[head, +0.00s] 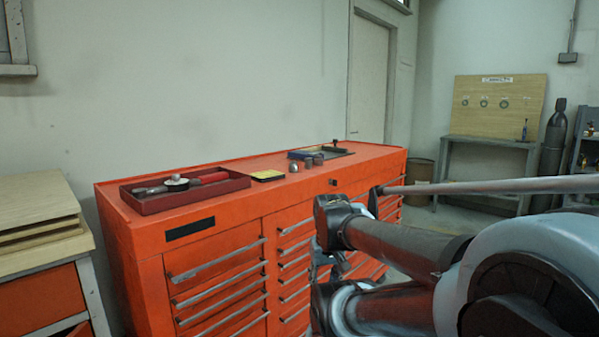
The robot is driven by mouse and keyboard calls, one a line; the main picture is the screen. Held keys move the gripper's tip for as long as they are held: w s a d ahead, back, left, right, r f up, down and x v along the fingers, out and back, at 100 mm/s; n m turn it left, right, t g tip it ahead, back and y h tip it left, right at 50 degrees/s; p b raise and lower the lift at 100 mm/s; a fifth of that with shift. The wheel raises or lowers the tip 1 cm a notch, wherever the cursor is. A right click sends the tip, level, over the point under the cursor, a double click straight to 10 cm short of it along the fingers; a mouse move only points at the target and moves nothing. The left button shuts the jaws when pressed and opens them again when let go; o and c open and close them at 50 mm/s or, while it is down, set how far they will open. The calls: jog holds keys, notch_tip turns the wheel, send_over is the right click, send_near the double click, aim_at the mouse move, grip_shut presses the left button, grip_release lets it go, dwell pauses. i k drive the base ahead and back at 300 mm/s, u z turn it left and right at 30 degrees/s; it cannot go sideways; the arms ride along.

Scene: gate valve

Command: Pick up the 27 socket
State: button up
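Several small grey metal cylinders, which look like sockets (308,162), stand in a short row on top of the orange tool cabinet (130,225), near its front edge. No size marks can be read, so I cannot tell which is the 27 socket. My arm reaches in from the right, in front of the cabinet and below its top. My gripper (335,262) appears only partly, low in front of the drawers and mostly hidden by my arm. Its fingers cannot be made out. It is apart from the sockets.
A dark red tray (160,204) with tools lies left of the sockets, with a yellow-topped item (267,175) between. A dark flat tray (328,152) lies behind them. A wooden-topped bench (38,220) stands at left. A workbench (490,143) and gas cylinder (553,140) stand far right.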

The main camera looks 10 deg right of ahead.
aim_at(293, 167)
jog(key=z, duration=0.45)
jog(key=k, duration=1.05)
jog(key=z, duration=0.95)
jog(key=i, duration=1.2)
jog(key=u, duration=0.6)
jog(key=i, duration=0.6)
jog(key=u, duration=0.4)
